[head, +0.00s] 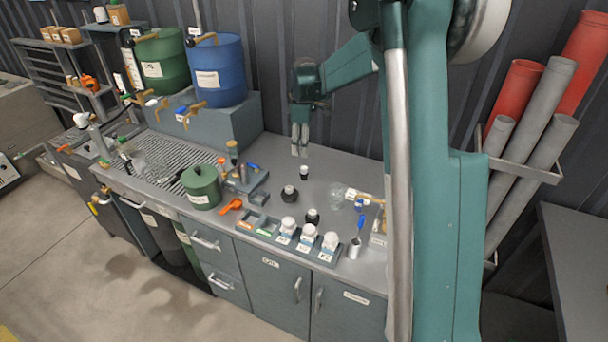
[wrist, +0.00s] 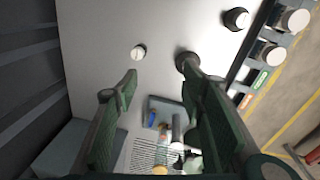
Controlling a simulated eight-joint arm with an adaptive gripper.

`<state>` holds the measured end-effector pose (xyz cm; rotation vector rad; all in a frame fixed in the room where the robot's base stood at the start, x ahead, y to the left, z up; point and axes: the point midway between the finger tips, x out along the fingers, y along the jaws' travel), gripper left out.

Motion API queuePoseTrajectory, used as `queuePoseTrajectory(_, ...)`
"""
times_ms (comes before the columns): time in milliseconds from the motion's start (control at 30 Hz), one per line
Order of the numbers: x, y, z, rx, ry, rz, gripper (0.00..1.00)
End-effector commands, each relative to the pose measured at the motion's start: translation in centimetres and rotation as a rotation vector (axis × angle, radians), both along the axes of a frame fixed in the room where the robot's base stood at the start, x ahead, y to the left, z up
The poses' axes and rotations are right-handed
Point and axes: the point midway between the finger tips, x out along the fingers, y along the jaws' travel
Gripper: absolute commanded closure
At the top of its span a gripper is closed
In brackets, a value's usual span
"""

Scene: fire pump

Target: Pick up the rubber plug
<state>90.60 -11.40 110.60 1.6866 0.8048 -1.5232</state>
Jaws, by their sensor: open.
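My gripper (head: 300,150) points down above the grey counter, fingers apart and empty. It also shows in the wrist view (wrist: 160,75). Several small dark pieces stand on the counter, and I cannot tell for sure which is the rubber plug. A small dark piece with a pale top (head: 304,173) is nearest the gripper; it shows in the wrist view (wrist: 138,52) just beyond the left fingertip. A wider black piece (head: 290,193) shows in the wrist view (wrist: 187,60) by the right fingertip, partly hidden. Another black piece (head: 312,217) stands near the white-capped jars.
White-capped jars (head: 308,233) stand in a rack along the front edge. A green canister (head: 201,188), an orange tool (head: 231,206) and a tray (head: 252,178) lie left. A clear glass piece (head: 337,195) and a metal cup (head: 355,247) stand right.

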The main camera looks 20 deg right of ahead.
Motion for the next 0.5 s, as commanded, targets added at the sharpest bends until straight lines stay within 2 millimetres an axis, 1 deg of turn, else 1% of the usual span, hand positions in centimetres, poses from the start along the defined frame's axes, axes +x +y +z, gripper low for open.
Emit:
queuePoseTrajectory(33,0.8,-0.3,-0.9,-0.001,0.007,0.013,0.59)
queuePoseTrajectory(100,1.7,-0.7,-2.1,-0.001,0.019,0.036,0.59)
queuePoseTrajectory(400,5.1,-2.3,-7.4,-0.002,0.070,0.135,0.59)
queuePoseTrajectory(500,6.0,-2.8,-9.0,0.000,0.085,0.164,0.59)
